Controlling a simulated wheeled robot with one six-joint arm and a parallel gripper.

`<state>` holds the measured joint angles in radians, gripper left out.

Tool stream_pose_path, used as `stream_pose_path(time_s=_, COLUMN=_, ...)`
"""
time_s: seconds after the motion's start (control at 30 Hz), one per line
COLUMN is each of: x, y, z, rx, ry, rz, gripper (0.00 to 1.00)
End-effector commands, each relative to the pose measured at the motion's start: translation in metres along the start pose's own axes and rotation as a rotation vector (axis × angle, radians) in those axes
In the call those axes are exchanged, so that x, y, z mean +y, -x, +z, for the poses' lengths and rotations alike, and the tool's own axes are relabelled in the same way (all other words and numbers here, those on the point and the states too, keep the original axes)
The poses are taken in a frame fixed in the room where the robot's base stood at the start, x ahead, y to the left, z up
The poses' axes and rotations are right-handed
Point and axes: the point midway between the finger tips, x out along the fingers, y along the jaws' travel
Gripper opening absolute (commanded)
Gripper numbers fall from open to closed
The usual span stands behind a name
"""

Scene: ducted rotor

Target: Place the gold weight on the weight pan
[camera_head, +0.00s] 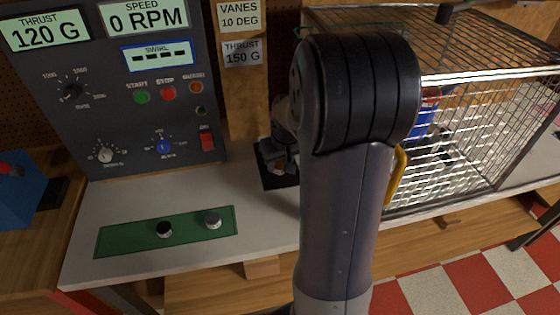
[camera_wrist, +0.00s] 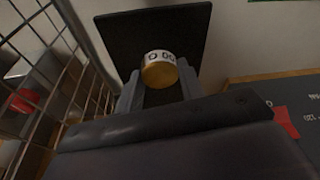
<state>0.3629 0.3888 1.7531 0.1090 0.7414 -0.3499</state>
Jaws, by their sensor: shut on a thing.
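The gold weight (camera_wrist: 160,74) is a short cylinder with a pale, marked band, seen in the wrist view. My gripper (camera_wrist: 158,82) is shut on it, with one finger on each side. The weight pan (camera_wrist: 118,34) is a black square plate right behind and below the weight. I cannot tell whether the weight touches it. In the head view the pan (camera_head: 268,182) shows in part to the left of my arm. My gripper (camera_head: 279,166) is over it there, and the weight is not clear in that view.
A green mat (camera_head: 120,238) holds a black weight (camera_head: 164,229) and a grey weight (camera_head: 212,221). The control panel (camera_head: 60,120) reads thrust 120 G and speed 0 RPM. A card (camera_head: 241,53) says 150 G. A wire cage (camera_head: 480,130) stands close on the right.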

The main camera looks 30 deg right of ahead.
Motion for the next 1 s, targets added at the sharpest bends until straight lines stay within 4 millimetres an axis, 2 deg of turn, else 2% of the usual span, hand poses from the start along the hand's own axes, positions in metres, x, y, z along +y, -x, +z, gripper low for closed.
stream_pose_path(time_s=0.07, x=0.000, y=-0.004, z=0.001, rx=0.000, ry=0.000, rz=0.000, gripper=0.13)
stream_pose_path(time_s=0.1, x=0.000, y=-0.003, z=0.001, rx=0.000, ry=0.000, rz=0.000, gripper=0.39)
stream_pose_path(time_s=0.33, x=0.000, y=-0.002, z=0.001, rx=0.000, ry=0.000, rz=0.000, gripper=0.58)
stream_pose_path(time_s=0.57, x=0.000, y=-0.002, z=0.001, rx=0.000, ry=0.000, rz=0.000, gripper=0.59)
stream_pose_path(time_s=0.73, x=0.000, y=0.007, z=-0.001, rx=0.003, ry=0.000, rz=0.001, gripper=0.59)
stream_pose_path(time_s=0.87, x=0.001, y=0.029, z=-0.002, rx=0.006, ry=0.000, rz=0.002, gripper=0.59)
stream_pose_path(time_s=1.0, x=0.001, y=0.061, z=-0.001, rx=0.007, ry=0.000, rz=0.003, gripper=0.59)
